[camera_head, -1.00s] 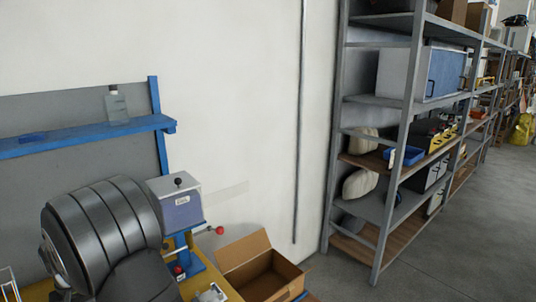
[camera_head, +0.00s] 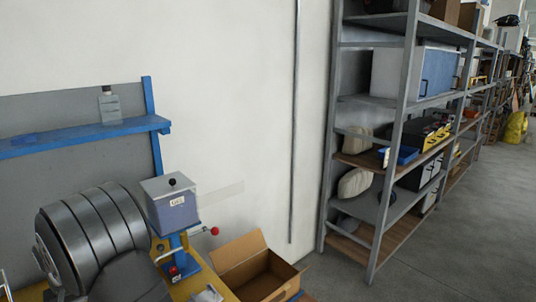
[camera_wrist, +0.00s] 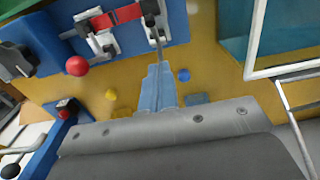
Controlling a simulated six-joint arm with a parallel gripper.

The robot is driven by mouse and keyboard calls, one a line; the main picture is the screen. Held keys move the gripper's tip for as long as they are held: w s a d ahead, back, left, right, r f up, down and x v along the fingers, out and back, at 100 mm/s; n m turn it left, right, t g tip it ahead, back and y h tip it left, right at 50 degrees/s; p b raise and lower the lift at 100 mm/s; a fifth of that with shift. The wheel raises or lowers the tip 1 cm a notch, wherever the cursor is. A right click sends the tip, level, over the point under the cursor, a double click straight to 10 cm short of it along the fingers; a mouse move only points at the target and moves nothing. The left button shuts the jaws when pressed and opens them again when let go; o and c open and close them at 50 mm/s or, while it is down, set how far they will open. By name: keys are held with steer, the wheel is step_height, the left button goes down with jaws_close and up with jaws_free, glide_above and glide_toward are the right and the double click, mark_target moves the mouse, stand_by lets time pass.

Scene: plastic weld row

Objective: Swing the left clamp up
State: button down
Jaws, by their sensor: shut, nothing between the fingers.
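In the wrist view, a blue fixture (camera_wrist: 190,25) carries two metal toggle clamps with a red strip (camera_wrist: 118,16) between them. One clamp (camera_wrist: 103,38) is on the left; the other (camera_wrist: 150,10) is on the right at the top edge, with a thin metal lever reaching down toward my gripper. My gripper (camera_wrist: 158,70) is shut and empty, its pale fingers pointing at that lever; I cannot tell whether they touch. A red ball (camera_wrist: 77,66) sits below the left clamp. In the head view my arm hides the clamps.
A blue post with a small red knob (camera_wrist: 65,104) and a black ball lever (camera_wrist: 10,170) are at lower left. A glass-like teal box (camera_wrist: 236,40) is at upper right. In the head view, a press (camera_head: 172,202) and an open cardboard box (camera_head: 255,268) stand right of my arm.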

steer(key=shift+w+a+f, duration=0.2)
steer(key=shift+w+a, duration=0.05)
stand_by(0.3)
steer(key=shift+s+d+r, duration=0.1)
steer(key=shift+s+d, duration=0.4)
step_height(320, 180, up, 7)
stand_by(0.5)
steer(key=shift+f, duration=0.2)
step_height(320, 180, down, 7)
steer(key=shift+r, duration=0.1)
steer(key=shift+w+a, duration=0.45)
